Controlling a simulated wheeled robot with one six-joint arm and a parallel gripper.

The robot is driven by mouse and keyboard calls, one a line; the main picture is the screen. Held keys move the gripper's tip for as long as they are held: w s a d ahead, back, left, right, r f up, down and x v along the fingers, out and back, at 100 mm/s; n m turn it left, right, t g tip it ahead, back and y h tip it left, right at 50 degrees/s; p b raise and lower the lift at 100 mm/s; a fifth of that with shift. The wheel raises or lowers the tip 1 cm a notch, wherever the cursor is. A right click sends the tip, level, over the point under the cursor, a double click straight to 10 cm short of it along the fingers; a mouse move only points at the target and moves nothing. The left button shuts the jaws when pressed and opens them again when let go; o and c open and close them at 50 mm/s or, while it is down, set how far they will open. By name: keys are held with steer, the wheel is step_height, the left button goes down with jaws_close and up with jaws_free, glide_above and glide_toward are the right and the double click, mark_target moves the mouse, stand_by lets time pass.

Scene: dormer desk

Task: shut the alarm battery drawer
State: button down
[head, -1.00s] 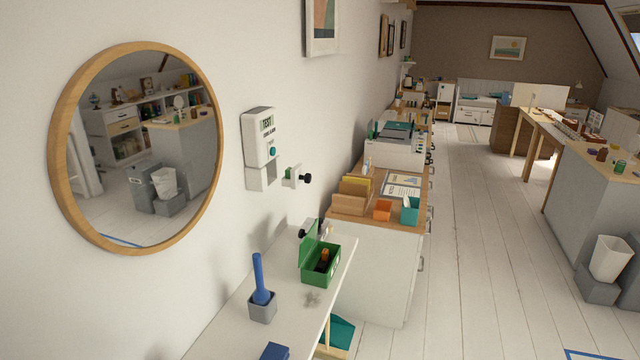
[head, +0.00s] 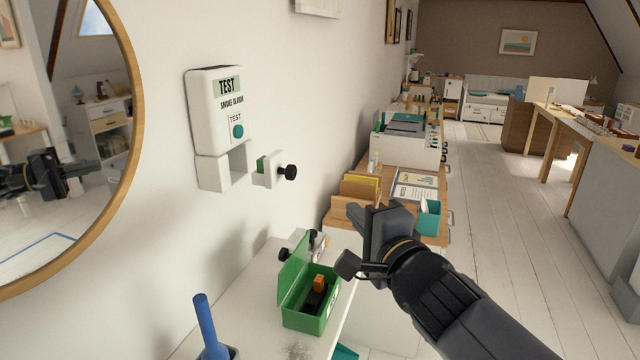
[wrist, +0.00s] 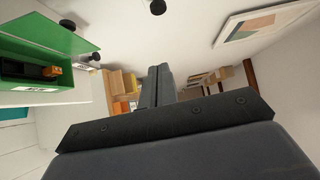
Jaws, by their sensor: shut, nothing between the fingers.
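The white smoke alarm (head: 217,105), marked TEST and with a round green button, is mounted on the wall in the head view. Below it, the battery drawer (head: 272,176) stands pulled out to the right, with something green in it and a black knob (head: 289,172) on its front. A black knob also shows at the top edge of the wrist view (wrist: 158,6), probably the same one. My gripper (head: 370,216) is shut and empty, to the right of and lower in the picture than the drawer, apart from it. Its closed fingers show in the wrist view (wrist: 159,84).
An open green box (head: 312,310) with dark and orange contents stands on the white shelf (head: 252,305) below. A blue-handled item (head: 208,325) stands at its left. A round wooden-framed mirror (head: 128,95) hangs left of the alarm. A desk with organisers lies behind my gripper.

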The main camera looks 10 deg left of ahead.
mark_target(275, 169)
steer(key=w+a+b, duration=0.5)
steer(key=w+a, duration=0.3)
steer(key=a, duration=0.3)
steer(key=shift+w+a+r+y, duration=0.15)
steer(key=shift+w+r+y, duration=0.25)
steer(key=shift+r, duration=0.1)
